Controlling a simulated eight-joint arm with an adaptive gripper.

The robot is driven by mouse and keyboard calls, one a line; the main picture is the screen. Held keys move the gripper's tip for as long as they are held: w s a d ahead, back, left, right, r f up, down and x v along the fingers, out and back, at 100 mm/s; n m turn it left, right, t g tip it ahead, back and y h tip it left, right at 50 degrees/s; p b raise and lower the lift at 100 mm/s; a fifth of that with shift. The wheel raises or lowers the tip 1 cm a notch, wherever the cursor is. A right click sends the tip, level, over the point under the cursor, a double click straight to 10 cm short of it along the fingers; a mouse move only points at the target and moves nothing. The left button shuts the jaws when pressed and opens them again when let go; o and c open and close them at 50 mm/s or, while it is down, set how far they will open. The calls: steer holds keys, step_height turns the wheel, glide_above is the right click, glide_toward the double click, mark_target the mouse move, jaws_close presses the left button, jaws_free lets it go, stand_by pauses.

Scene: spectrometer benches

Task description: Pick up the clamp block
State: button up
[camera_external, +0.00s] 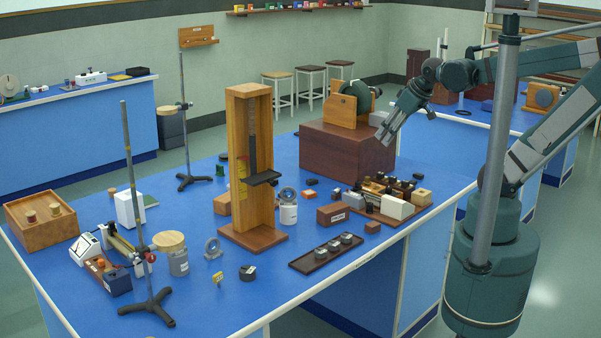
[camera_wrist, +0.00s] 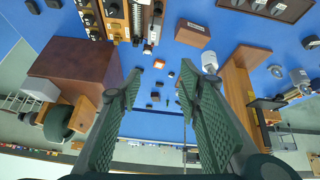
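No block is legibly marked as the clamp block, so I cannot tell which one it is. A reddish-brown block with a white label (camera_external: 332,214) lies on the blue bench; it also shows in the wrist view (camera_wrist: 192,35). My gripper (camera_external: 385,138) is high above the bench, beside the large brown box, pointing down and left. In the wrist view its two green fingers (camera_wrist: 160,85) are wide apart with nothing held between them.
The large brown box (camera_external: 345,151) carries a wooden fixture (camera_external: 340,109). A tall wooden stand (camera_external: 236,150) rises at the bench's middle. A crowded board (camera_external: 418,207), a dark tray (camera_external: 305,263) and a jar (camera_external: 288,214) are nearby. The front bench edge is clear.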

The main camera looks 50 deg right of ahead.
steer(key=w+d+f+n+g, duration=0.1)
steer(key=w+d+f+n, duration=0.25)
steer(key=d, duration=0.25)
steer(key=w+d+f+n+g+p, duration=0.1)
steer(key=w+d+f+n, duration=0.1)
steer(key=w+d, duration=0.35)
steer(key=w+d+f+n+g, duration=0.2)
steer(key=d+n, duration=0.1)
steer(key=d, duration=0.4)
steer(key=d+f+n+g, duration=0.1)
steer(key=d+f+n, duration=0.1)
steer(key=d+f, duration=0.3)
steer(key=d+f+n, duration=0.3)
steer(key=d+f, duration=0.3)
steer(key=d, duration=0.1)
steer(key=d+f+n+g+p, duration=0.1)
steer(key=d+f+n, duration=0.1)
steer(key=d+f, duration=0.3)
steer(key=shift+w+d+f+g, duration=0.15)
steer(key=shift+w+d+f, duration=0.05)
steer(key=shift+d, duration=0.3)
steer(key=shift+w+d+f+g, duration=0.15)
steer(key=shift+w+d, duration=0.05)
steer(key=shift+d, duration=0.3)
steer(key=shift+s+d+f+n, duration=0.1)
steer(key=shift+d+f+n, duration=0.15)
steer(key=shift+f+n, duration=0.1)
steer(key=shift+f, duration=0.1)
steer(key=shift+f, duration=1.15)
steer(key=shift+f, duration=0.1)
